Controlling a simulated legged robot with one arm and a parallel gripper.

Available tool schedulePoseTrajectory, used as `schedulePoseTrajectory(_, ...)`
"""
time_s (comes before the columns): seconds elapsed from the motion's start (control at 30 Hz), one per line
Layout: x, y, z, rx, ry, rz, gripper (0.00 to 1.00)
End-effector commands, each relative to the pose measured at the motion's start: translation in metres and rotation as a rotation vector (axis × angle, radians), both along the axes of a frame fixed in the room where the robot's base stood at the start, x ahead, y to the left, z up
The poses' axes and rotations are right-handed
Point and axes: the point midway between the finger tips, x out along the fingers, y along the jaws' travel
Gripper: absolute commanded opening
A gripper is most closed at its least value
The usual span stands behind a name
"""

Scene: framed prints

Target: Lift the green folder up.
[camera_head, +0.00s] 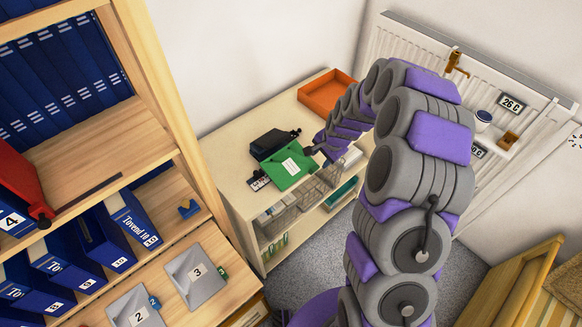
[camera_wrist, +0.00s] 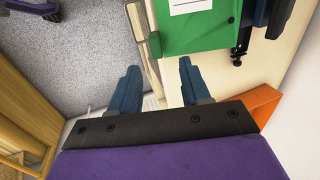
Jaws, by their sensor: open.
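The green folder (camera_head: 290,169) lies on the top of the low cream cabinet (camera_head: 226,185), with a white label on it. In the wrist view the folder (camera_wrist: 200,32) is at the top, beyond the fingertips and right of centre. My gripper (camera_wrist: 158,72) is open and empty, its two dark blue fingers apart. In the head view my gripper (camera_head: 318,149) is at the folder's right side, partly hidden by my arm. I cannot tell from these views whether a finger touches the folder.
A black object (camera_head: 272,142) lies behind the folder. An orange tray (camera_head: 327,92) sits at the cabinet's far end. A wire basket (camera_head: 318,188) is at the cabinet's front. A wooden shelf with blue binders (camera_head: 65,70) stands at left, a radiator (camera_head: 425,45) at the back.

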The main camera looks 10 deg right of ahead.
Motion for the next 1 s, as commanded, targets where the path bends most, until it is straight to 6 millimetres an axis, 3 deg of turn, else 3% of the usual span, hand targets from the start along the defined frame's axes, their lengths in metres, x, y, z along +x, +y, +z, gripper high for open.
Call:
schedulePoseTrajectory(0.1, 0.004, 0.001, -0.021, 0.003, 0.003, -0.001, 0.47)
schedulePoseTrajectory(0.37, 0.007, 0.002, -0.037, 0.005, 0.000, -0.001, 0.47)
schedulePoseTrajectory(0.63, 0.013, 0.014, -0.074, 0.002, 0.003, 0.000, 0.47)
schedulePoseTrajectory(0.9, 0.015, 0.014, -0.076, 0.003, 0.002, -0.001, 0.47)
schedulePoseTrajectory(1.0, 0.015, 0.012, -0.076, 0.004, 0.002, -0.002, 0.36)
